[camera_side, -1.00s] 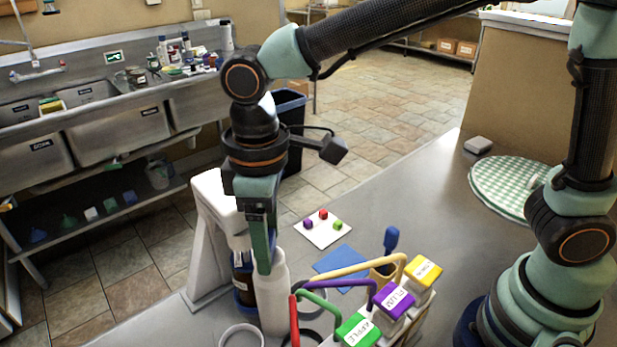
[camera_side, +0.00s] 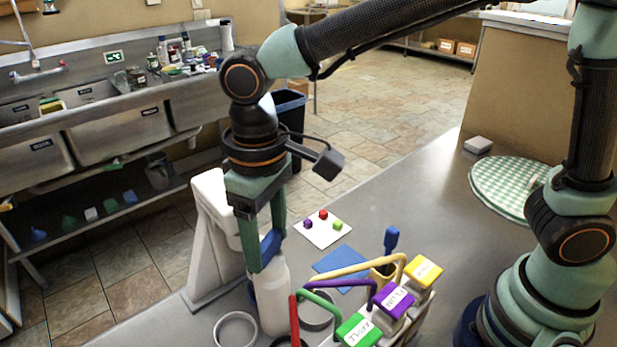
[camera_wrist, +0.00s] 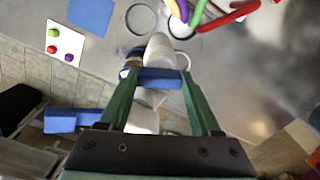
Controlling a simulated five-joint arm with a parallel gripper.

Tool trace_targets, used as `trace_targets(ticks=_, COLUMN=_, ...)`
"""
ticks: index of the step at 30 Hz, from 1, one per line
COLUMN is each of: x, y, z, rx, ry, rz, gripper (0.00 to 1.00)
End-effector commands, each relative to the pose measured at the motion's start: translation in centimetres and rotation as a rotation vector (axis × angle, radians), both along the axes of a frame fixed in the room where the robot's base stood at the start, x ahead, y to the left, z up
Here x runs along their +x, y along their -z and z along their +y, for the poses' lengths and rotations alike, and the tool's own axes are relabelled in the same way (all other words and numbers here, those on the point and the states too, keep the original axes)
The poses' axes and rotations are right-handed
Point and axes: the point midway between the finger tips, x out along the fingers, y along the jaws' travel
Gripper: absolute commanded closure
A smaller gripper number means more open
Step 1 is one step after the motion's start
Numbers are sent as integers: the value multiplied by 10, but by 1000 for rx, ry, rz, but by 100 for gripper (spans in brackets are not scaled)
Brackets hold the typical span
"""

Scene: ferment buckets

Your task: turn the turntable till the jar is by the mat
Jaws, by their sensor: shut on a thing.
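My gripper (camera_side: 262,260) has its two green fingers closed on a blue piece (camera_side: 270,245), just above and beside a white bottle (camera_side: 270,300). The wrist view shows the blue piece (camera_wrist: 158,79) spanning the fingers, with the white bottle (camera_wrist: 160,47) just beyond. A flat blue square mat (camera_side: 340,266) lies right of the bottle. A round green-checked mat (camera_side: 500,190) lies at the far right. I cannot make out which thing is the turntable or the jar; the fingers and bottle hide what is behind them.
A white stand (camera_side: 212,225) is close left of my gripper. Containers with a green lid (camera_side: 357,329), purple lid (camera_side: 395,298) and yellow lid (camera_side: 424,271) stand at right, with curved handles near the bottle. A pale ring (camera_side: 235,330) lies in front.

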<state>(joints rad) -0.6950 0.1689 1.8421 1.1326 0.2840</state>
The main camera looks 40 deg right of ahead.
Motion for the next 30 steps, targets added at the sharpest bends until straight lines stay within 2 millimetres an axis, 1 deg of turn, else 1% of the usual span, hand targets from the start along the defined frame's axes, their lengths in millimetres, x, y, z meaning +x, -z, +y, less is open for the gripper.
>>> trace_targets(ticks=30, x=2, y=-2, z=1, rx=7, ry=511, rz=-7, gripper=100)
